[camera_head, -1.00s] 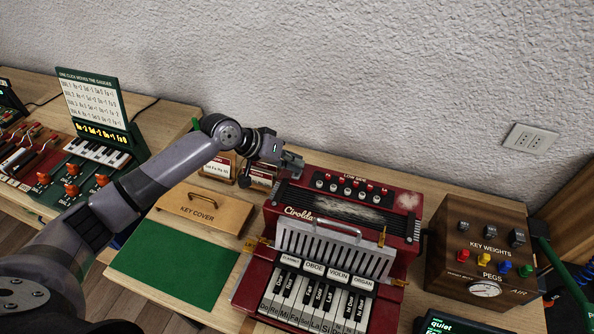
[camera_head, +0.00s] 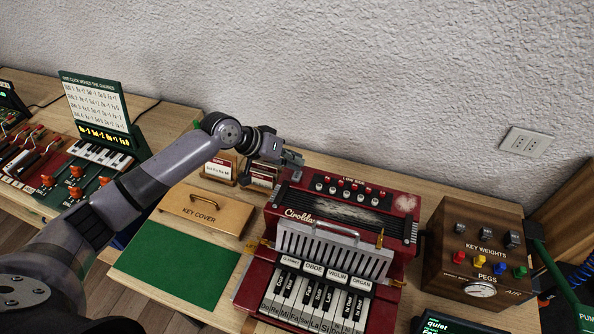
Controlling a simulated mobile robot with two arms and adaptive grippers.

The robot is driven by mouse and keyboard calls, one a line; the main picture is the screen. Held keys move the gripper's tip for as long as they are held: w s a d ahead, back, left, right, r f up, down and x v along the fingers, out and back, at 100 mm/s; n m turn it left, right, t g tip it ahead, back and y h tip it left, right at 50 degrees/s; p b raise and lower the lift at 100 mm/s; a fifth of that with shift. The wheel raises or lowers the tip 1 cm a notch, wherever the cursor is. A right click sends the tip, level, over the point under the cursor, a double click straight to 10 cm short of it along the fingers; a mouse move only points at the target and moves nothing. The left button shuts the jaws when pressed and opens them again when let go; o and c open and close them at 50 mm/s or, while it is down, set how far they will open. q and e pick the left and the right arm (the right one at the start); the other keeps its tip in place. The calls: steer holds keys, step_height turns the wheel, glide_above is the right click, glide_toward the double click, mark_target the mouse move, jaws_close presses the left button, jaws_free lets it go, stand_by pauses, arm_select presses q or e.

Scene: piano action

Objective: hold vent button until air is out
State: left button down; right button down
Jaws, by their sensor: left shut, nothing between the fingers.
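A red accordion-like instrument (camera_head: 400,228) labelled "Cirolda" stands on the wooden table, with piano keys at its front and rows of small red and white buttons on top. No label that reads vent shows, so I cannot tell which button is the vent button. My left gripper (camera_head: 293,163) is shut and empty at the instrument's back left top corner, beside the button rows. I cannot tell whether its tips touch the instrument, as the fingers hide that corner. My right gripper is out of view.
A wooden key cover (camera_head: 207,210) and a green mat (camera_head: 175,264) lie left of the instrument. A wooden box (camera_head: 478,250) with weights, coloured pegs and a gauge stands right. A small dark screen (camera_head: 450,324) is at the front. Another console (camera_head: 85,170) stands far left.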

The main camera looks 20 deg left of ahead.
mark_target(295, 172)
arm_select(q)
step_height(295, 172, up, 5)
steer(key=p, duration=0.5)
stand_by(0.5)
